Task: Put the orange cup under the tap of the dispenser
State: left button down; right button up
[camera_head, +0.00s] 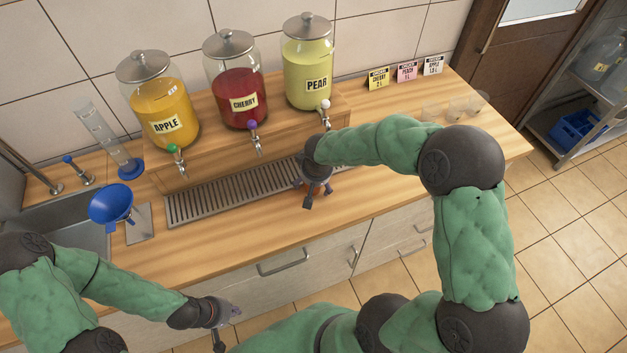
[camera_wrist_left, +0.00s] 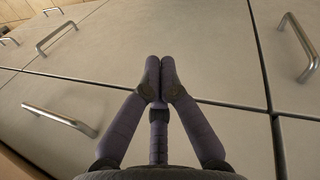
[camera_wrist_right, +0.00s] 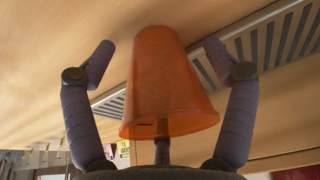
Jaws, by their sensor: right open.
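The orange cup (camera_wrist_right: 168,85) fills the middle of the right wrist view, between the fingers of my right gripper (camera_wrist_right: 158,55). The fingers are open, with gaps on both sides of the cup. In the head view my right gripper (camera_head: 315,192) is at the right end of the drip tray and hides most of the cup (camera_head: 328,188). The pear dispenser (camera_head: 307,75) stands behind, with its white-knobbed tap (camera_head: 325,110) above and behind the gripper. My left gripper (camera_wrist_left: 160,75) is shut and empty, in front of the cabinets.
The apple dispenser (camera_head: 160,105) and cherry dispenser (camera_head: 236,85) stand on the wooden riser, above the metal drip tray (camera_head: 215,198). A blue funnel (camera_head: 110,203) and measuring cylinder (camera_head: 105,140) are at left. Clear cups (camera_head: 455,108) and label cards (camera_head: 407,71) are at right.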

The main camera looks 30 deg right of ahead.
jog(key=p+v, duration=0.2)
jog(key=v, duration=0.9)
jog(key=shift+r, duration=0.15)
jog(key=shift+o, duration=1)
jog(key=shift+s+r, duration=0.1)
jog(key=shift+r, duration=0.25)
jog(key=w+a+r+m+g+h+b, duration=0.1)
jog(key=a+m+h, duration=0.15)
jog(key=m, duration=0.55)
jog(key=w+a+r+m+g+h, duration=0.1)
jog(key=a+m+g+h, duration=0.15)
jog(key=m, duration=0.45)
jog(key=shift+t, duration=0.35)
jog(key=b+x, duration=0.1)
jog(key=x, duration=0.5)
jog(key=shift+d+r, duration=0.1)
jog(key=shift+d, duration=0.05)
jog(key=shift+w+b+x, duration=0.2)
jog(key=shift+x, duration=1.1)
jog(key=shift+w+b+x, duration=0.15)
jog(key=shift+b+x, duration=0.05)
jog(key=shift+x, duration=1.15)
jog(key=shift+c, duration=0.3)
jog(key=c, duration=0.7)
